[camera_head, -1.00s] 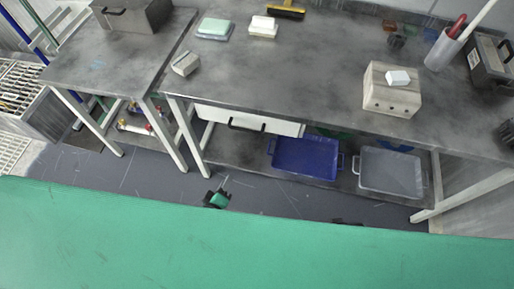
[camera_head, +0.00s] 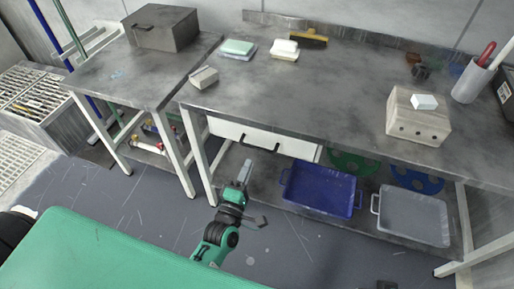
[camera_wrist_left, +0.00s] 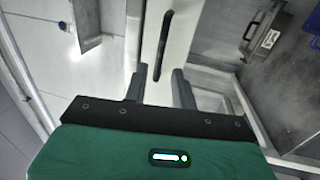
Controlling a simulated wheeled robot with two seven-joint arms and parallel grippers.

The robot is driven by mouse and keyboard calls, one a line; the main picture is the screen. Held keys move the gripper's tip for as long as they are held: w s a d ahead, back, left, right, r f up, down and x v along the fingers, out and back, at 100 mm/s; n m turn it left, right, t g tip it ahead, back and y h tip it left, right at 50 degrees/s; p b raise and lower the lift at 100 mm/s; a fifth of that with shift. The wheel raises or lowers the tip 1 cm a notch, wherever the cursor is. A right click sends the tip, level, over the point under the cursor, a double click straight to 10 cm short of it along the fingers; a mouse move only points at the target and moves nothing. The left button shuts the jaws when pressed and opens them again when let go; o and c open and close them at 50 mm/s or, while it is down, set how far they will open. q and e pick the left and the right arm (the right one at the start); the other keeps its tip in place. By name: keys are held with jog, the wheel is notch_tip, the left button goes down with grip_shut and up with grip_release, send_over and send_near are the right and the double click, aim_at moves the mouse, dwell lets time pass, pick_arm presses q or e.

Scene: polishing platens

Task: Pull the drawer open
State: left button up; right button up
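The white drawer (camera_head: 228,130) hangs under the front edge of the long grey table, with a dark bar handle (camera_head: 262,143) on its front. It looks shut. In the left wrist view the white drawer front (camera_wrist_left: 184,28) fills the upper middle, and the dark handle (camera_wrist_left: 165,45) runs nearly upright. My left gripper (camera_head: 247,166) is just in front of and below the drawer. In the wrist view its two fingers (camera_wrist_left: 159,80) are apart, with a gap and nothing between them; the handle lies beyond the tips. A small dark part (camera_head: 387,285) at the bottom edge may be my right gripper.
A blue tray (camera_head: 320,190) and a grey tray (camera_head: 414,216) sit on the low shelf, right of the drawer. White table legs (camera_head: 197,158) stand left of it. A wooden block (camera_head: 418,120) and other items lie on the tabletop. The floor in front is clear.

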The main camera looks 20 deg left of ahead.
aim_at(256, 148)
pick_arm(q)
jog(key=w, duration=0.2)
jog(key=w+r, duration=0.1)
jog(key=w, duration=0.5)
jog(key=shift+d+r, duration=0.1)
jog(key=shift+r, duration=0.15)
jog(key=shift+c, duration=0.5)
grip_shut()
